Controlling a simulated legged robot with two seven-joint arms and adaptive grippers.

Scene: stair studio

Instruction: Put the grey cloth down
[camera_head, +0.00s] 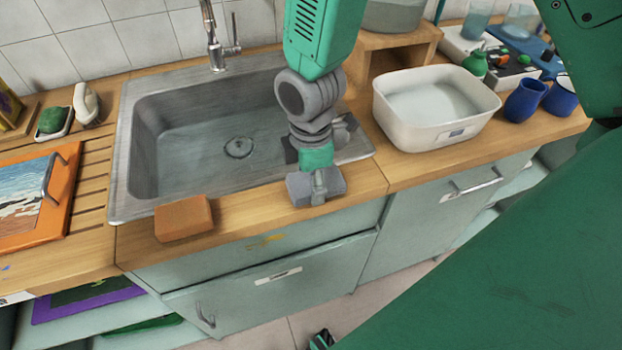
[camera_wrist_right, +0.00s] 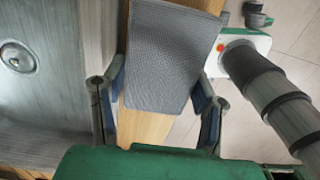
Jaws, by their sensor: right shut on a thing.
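The grey cloth (camera_wrist_right: 172,55) is a flat, finely textured piece between the two fingers of my right gripper (camera_wrist_right: 160,98) in the right wrist view. Below and beside it shows the wooden counter strip along the sink front. In the head view my right gripper (camera_head: 317,188) is low at the front edge of the counter, right of the sink's middle. I cannot tell whether the cloth touches the wood. My left gripper is not in view.
The steel sink (camera_head: 170,130) lies behind and left of the gripper. An orange-brown block (camera_head: 183,218) sits on the front counter to the left. A white basin (camera_head: 436,137) and blue mugs (camera_head: 525,100) stand to the right. Bare wood (camera_head: 250,205) shows between block and gripper.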

